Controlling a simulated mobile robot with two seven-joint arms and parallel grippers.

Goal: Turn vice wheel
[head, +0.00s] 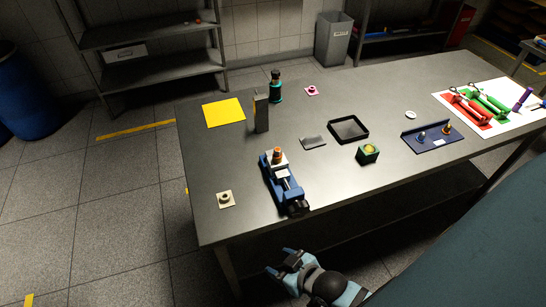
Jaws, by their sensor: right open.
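The blue vice (281,178) stands near the front edge of the table, left of centre. A dark part at its near end (299,207) looks like its wheel, but it is too small to tell its form. A small orange and white part (277,156) sits at the vice's far end. My right gripper (280,262) is open and empty. In the picture it is below the vice and in front of the table's near edge, apart from both. My left gripper is out of view.
The tabletop around the vice is mostly clear.

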